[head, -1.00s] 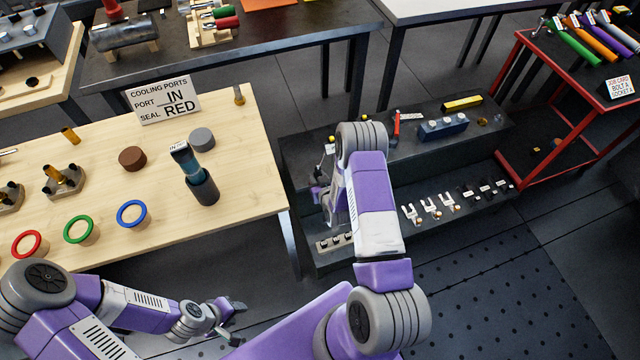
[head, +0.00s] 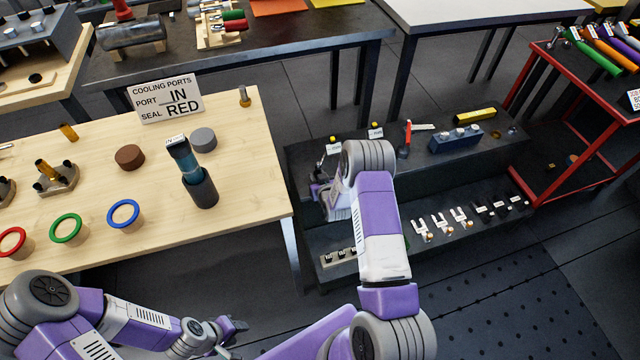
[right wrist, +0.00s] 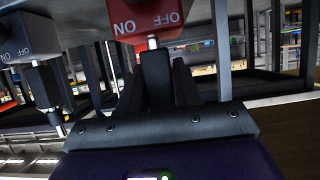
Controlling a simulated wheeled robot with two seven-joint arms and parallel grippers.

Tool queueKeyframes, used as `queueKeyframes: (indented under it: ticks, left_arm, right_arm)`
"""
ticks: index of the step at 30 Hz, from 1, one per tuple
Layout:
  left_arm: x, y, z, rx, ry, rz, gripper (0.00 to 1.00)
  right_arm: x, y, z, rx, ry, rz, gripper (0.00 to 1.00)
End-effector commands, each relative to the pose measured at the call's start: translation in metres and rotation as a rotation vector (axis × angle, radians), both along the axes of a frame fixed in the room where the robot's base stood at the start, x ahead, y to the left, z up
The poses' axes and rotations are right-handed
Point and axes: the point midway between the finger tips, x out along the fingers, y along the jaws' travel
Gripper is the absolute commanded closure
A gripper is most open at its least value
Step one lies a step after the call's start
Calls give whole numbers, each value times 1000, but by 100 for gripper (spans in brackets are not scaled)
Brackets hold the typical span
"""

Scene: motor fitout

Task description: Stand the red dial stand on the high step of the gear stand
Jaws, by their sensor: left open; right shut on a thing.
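The gear stand (head: 300,160) is a dark two-step stand right of the wooden table, with its high step at the back. In the right wrist view the red dial stand (right wrist: 150,18) shows as a red block marked ON and OFF, with a post running to my right gripper (right wrist: 156,72). That gripper is shut on the post. A grey block (right wrist: 28,38) of the same kind stands beside it. In the head view my right arm hides most of the held stand, near the gear stand's left end; I cannot tell whether its base touches a surface. My left gripper (head: 238,327) is open and empty.
The high step carries small tagged pieces, a red-handled tool (head: 404,140), a blue block (head: 456,139) and a yellow bar (head: 475,115). The low step holds several white forked pieces (head: 439,220). A red-framed cart (head: 560,185) stands to the right. The wooden table (head: 250,150) lies left.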

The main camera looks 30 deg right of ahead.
Motion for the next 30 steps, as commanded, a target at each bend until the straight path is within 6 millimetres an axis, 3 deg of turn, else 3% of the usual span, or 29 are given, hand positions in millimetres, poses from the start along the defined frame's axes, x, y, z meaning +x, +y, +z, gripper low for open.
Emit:
queueKeyframes:
  ticks: [15,30]
  left_arm:
    - [0,0,-5,0,-1,0,57]
    - [0,0,-5,0,-1,0,57]
  right_arm:
    - [40,-9,0,-4,-11,0,100]
    - [45,-11,-1,-3,-12,0,100]
